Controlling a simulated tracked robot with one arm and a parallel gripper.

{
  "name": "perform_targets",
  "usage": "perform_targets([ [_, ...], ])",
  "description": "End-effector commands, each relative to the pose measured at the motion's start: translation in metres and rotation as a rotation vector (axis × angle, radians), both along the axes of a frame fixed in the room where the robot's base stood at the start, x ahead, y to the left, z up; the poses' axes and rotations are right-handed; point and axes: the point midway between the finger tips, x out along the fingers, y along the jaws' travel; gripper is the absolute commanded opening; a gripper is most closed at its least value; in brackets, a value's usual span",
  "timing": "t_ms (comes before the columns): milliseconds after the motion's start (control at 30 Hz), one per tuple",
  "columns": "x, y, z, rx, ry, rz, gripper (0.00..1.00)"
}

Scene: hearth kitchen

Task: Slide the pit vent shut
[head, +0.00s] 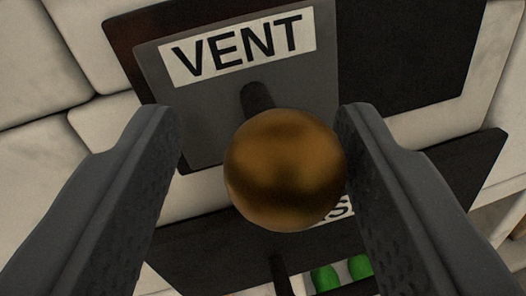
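The pit vent is a dark grey sliding plate (200,105) with a white label (240,47) reading VENT. It sits at the left part of a dark frame, and a black area (405,55) shows to its right. A round brass knob (285,168) on a short dark stem sticks out from the plate towards me. My gripper (260,130) is open, with one finger on each side of the knob. The right finger is very close to the knob; I cannot tell if they touch. A gap shows between the left finger and the knob.
Pale stone blocks (45,60) surround the vent. Below it is a dark panel (210,250) with a partly hidden label (340,210), and a dark stem (281,272). Green round things (326,278) show at the bottom. A pale wooden edge (500,215) is at the lower right.

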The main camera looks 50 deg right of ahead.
Motion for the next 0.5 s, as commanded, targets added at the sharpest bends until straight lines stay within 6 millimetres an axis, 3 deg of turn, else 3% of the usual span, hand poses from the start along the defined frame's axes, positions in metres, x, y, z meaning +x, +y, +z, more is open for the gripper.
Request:
perform_targets([
  [267,-0.003,0.001,0.000,0.000,0.001,-0.004,0.48],
  [500,-0.022,0.029,0.000,0.003,0.004,-0.003,0.48],
])
